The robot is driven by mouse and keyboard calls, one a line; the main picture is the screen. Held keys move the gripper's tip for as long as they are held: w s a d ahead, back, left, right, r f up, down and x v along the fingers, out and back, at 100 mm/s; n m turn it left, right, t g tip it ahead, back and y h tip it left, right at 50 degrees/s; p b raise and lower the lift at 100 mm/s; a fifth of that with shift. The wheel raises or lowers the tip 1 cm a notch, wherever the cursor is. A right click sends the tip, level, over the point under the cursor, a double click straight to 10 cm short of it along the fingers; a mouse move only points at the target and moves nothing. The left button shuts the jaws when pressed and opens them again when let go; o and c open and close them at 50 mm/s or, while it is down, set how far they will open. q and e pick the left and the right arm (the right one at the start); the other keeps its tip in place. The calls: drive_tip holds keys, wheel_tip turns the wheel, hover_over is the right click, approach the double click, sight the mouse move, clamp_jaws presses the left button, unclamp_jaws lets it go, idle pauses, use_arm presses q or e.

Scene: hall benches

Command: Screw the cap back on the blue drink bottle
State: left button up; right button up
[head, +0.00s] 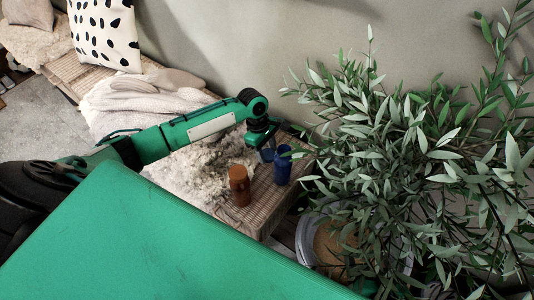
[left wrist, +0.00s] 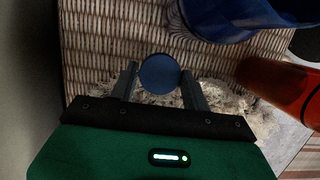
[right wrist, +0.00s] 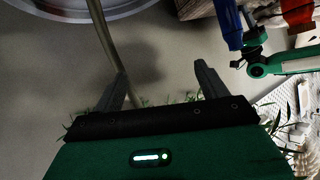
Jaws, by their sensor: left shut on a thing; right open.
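The blue drink bottle (head: 282,170) stands on the right end of the woven bench, beside a brown-orange bottle (head: 239,186). The blue bottle also shows at the top of the left wrist view (left wrist: 222,18) and in the right wrist view (right wrist: 229,22). My left gripper (head: 267,150) is shut on the round blue cap (left wrist: 160,73) and holds it above the bench, to the left of the bottle in the head view and apart from it. My right gripper (right wrist: 160,77) is open, with no task object between its fingers; it is not clearly visible in the head view.
A leafy plant (head: 400,150) in a pale pot (head: 303,240) stands close right of the bench. A fluffy cream throw (head: 205,165) covers the bench left of the bottles. A wall (head: 250,40) stands behind.

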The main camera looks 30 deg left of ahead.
sight(268, 153)
use_arm(q)
wheel_tip(268, 153, up, 16)
drive_tip(key=p, duration=0.4)
drive_tip(key=shift+r, duration=0.2)
use_arm(e)
drive_tip(key=s+d+g+h, duration=0.3)
drive_tip(key=s+d+g, duration=0.1)
drive_tip(key=d, duration=0.4)
drive_tip(key=shift+s+d+r+m+g+h, duration=0.15)
drive_tip(key=shift+d+r+m+g+h, duration=0.2)
drive_tip(key=shift+g, duration=0.55)
use_arm(q)
drive_tip(key=shift+d, duration=0.1)
use_arm(e)
drive_tip(key=shift+a, duration=0.1)
